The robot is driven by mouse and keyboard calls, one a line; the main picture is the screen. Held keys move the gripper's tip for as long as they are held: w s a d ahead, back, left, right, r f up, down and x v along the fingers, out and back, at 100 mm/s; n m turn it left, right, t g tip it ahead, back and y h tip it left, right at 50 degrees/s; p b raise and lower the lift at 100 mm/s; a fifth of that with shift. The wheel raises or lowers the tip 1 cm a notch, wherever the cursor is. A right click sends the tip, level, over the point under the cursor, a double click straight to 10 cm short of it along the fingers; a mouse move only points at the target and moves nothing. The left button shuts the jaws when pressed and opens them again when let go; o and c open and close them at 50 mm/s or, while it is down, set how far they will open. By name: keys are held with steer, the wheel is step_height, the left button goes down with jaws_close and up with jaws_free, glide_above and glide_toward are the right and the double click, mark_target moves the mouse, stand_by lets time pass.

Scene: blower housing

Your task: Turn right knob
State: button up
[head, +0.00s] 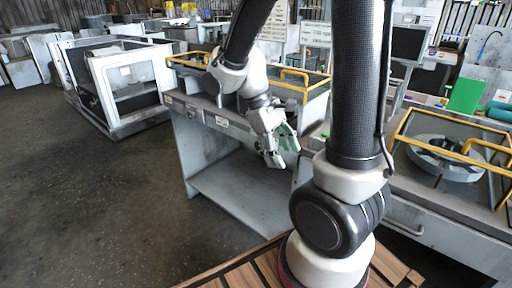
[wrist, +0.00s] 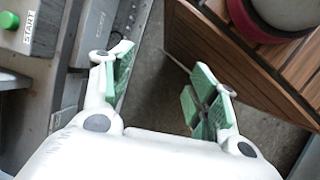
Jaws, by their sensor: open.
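No knob can be clearly made out in either view. My gripper (head: 284,152) hangs in front of the grey workbench (head: 195,150) in the head view, with its fingers pointing down and to the right. In the wrist view my gripper (wrist: 162,82) has its green-padded fingers wide apart, with nothing between them but dark floor. A green button (wrist: 9,20) beside a START label (wrist: 30,26) shows on the grey panel at the upper left of the wrist view. The arm and gripper hide part of the bench front in the head view.
My wooden-slatted base lies close to the gripper's right in the wrist view. Another bench with a yellow-framed cover (head: 450,149) over a grey ring (head: 445,160) stands at the right. A white-framed machine (head: 130,85) stands left; open floor (head: 90,200) lies before it.

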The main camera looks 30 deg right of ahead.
steer(key=w+d+f+n+g+h, duration=0.2)
steer(key=w+d+f+n+h, duration=0.2)
steer(key=w+f+n+h, duration=0.25)
steer(key=n+t+h, duration=0.7)
steer(key=n+t, duration=0.5)
glide_toward(258, 145)
steer(key=d, duration=0.1)
steer(key=shift+m, duration=0.35)
steer(key=x, duration=0.7)
steer(key=shift+w+d+f, duration=0.15)
steer(key=shift+w+d, duration=0.1)
steer(key=shift+w, duration=0.05)
steer(key=shift+w+d, duration=0.1)
steer(key=shift+d, duration=0.15)
steer(key=c, duration=1)
